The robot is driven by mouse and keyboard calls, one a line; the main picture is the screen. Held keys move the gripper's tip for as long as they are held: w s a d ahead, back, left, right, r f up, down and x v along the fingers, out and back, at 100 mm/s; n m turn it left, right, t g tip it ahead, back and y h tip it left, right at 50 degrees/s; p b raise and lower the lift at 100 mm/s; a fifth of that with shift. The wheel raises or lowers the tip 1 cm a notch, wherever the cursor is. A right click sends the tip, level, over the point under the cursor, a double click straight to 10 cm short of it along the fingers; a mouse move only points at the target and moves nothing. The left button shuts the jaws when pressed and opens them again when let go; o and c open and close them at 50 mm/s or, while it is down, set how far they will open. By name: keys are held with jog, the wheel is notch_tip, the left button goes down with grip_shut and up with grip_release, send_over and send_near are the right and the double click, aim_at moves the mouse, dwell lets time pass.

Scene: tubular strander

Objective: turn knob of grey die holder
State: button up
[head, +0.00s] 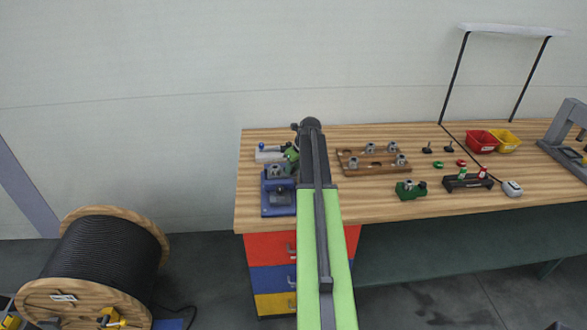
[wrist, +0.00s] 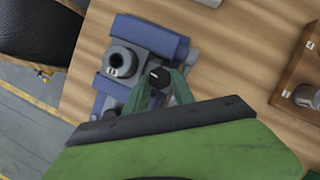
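The grey die holder (wrist: 119,62) has a round open collar and sits on a blue fixture (wrist: 154,35) at the left of the bench. In the head view the grey holder (head: 277,171) shows at the back of the blue fixture (head: 279,207). A dark round knob (wrist: 159,76) shows beside the collar in the wrist view. My gripper (wrist: 163,75) has its green fingers apart, one on each side of this knob. Whether they touch it is unclear. In the head view my arm hides most of the gripper.
A wooden rack (head: 350,166) with grey dies stands just right of my arm. A green block (head: 410,190), a dark holder (head: 468,182), and red (head: 481,141) and yellow (head: 505,141) bins are farther right. A cable reel (head: 100,262) stands on the floor at left.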

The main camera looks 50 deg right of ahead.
grip_shut()
jog(key=shift+d, duration=0.15)
jog(key=n+y, duration=0.1)
jog(key=n, duration=0.2)
jog(key=n+y, duration=0.1)
jog(key=n, duration=0.1)
jog(key=shift+w+d+n+g, duration=0.1)
jog(key=shift+d+n+g, duration=0.1)
jog(key=shift+n+g, duration=0.15)
jog(key=n+y, duration=0.1)
jog(key=n, duration=0.2)
jog(key=n+g+y, duration=0.1)
jog(key=n, duration=0.2)
jog(key=shift+w+d+n, duration=0.15)
jog(key=shift+d+n, duration=0.05)
jog(key=shift+n, duration=0.05)
jog(key=n+g, duration=0.1)
jog(key=n, duration=0.1)
jog(key=n+g, duration=0.1)
jog(key=n, duration=0.1)
jog(key=shift+w+y, duration=0.15)
jog(key=shift+y, duration=0.25)
jog(key=shift+n+g, duration=0.65)
jog(key=shift+n, duration=1.25)
jog(key=shift+a, duration=0.1)
